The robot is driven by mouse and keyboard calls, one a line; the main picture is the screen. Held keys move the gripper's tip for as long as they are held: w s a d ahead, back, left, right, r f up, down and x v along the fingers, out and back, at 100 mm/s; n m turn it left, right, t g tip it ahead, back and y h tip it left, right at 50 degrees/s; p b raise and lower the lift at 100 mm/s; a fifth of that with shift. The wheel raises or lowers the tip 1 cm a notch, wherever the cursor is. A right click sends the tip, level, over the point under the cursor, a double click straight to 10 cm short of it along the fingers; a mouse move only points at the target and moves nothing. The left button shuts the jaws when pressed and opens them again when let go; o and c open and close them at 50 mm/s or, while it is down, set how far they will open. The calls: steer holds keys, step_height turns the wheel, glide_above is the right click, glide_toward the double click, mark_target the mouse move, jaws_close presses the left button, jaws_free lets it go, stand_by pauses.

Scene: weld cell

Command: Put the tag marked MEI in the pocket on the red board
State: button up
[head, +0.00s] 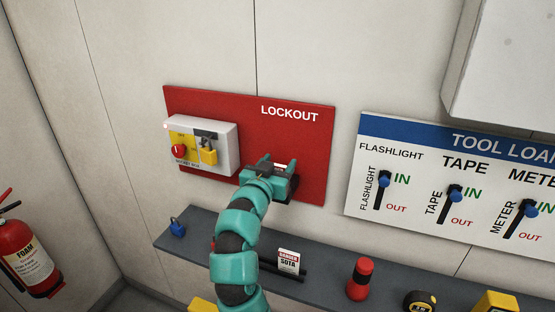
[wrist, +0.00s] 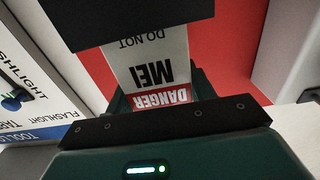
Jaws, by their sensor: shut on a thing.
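The red board (head: 290,140), marked LOCKOUT, is on the wall in the head view. My gripper (head: 272,172) is in front of its lower right part. In the wrist view my gripper (wrist: 160,105) is shut on the white and red tag marked MEI (wrist: 150,65). The tag's DANGER band is near the jaws, and its far end is hidden by a dark block (wrist: 140,25), which looks like the pocket. I cannot tell whether the tag is inside it or behind its edge.
A grey switch box (head: 226,150) with a yellow padlock (head: 209,156) is on the board's left. The shelf (head: 330,276) below holds a blue padlock (head: 177,227), a SOTA tag (head: 289,262) and a red flashlight (head: 360,279). A tool board (head: 460,185) is at right.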

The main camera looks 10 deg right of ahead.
steer(key=shift+f, duration=0.2)
steer(key=shift+f+b, duration=0.15)
steer(key=shift+b, duration=0.2)
steer(key=o, duration=1)
